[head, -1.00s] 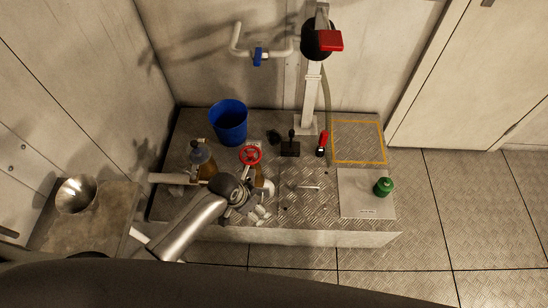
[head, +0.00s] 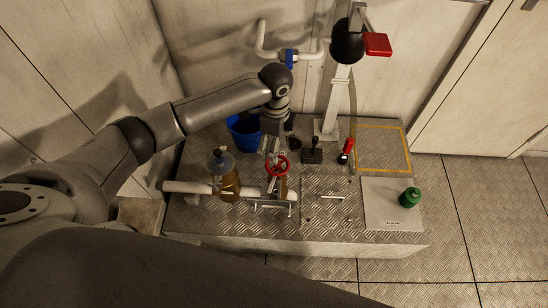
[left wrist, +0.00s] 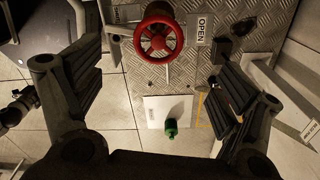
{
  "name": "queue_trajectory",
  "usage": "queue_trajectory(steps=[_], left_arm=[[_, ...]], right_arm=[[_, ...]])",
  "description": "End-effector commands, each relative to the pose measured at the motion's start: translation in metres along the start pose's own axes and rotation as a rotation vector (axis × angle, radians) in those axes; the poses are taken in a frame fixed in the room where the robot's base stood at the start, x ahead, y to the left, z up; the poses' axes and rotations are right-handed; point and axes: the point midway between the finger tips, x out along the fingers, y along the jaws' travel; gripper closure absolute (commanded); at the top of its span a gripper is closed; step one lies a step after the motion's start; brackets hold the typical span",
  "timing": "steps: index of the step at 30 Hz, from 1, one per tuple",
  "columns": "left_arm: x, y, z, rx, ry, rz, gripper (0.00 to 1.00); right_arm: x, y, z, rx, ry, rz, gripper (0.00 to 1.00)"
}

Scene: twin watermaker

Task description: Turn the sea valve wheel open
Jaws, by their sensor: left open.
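The red sea valve wheel (head: 277,166) stands on a pipe on the metal-plated bench. My left arm reaches over from the left, and my left gripper (head: 272,150) is just behind and above the wheel. In the left wrist view the wheel (left wrist: 158,38) shows at the top, between the two wide-spread fingers of the gripper (left wrist: 157,75). The fingers are open and seem clear of the rim. An OPEN label (left wrist: 204,28) is on the plate beside the wheel. My right gripper is not in view.
An amber bottle (head: 229,184) stands left of the wheel, and a blue bucket (head: 243,137) behind it is partly hidden by my arm. A black lever (head: 312,153), a red-handled item (head: 347,147) and a green object (head: 410,197) are to the right.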

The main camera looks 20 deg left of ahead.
Motion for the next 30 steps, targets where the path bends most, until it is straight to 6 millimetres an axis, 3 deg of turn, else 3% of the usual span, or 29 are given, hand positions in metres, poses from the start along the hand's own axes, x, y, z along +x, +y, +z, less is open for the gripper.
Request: queue_trajectory(steps=[15,21,29,30], left_arm=[[0.089,0.001,-0.001,-0.002,0.001,0.001,0.1],[0.102,0.001,-0.001,-0.002,0.0,-0.001,0.1],[0.102,0.001,-0.001,-0.002,0.0,-0.001,0.1],[0.102,0.001,-0.001,-0.002,0.001,-0.001,0.14]], right_arm=[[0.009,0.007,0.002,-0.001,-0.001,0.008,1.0],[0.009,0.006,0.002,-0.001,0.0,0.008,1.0],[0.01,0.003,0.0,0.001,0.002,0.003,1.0],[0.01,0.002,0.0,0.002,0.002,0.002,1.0]])
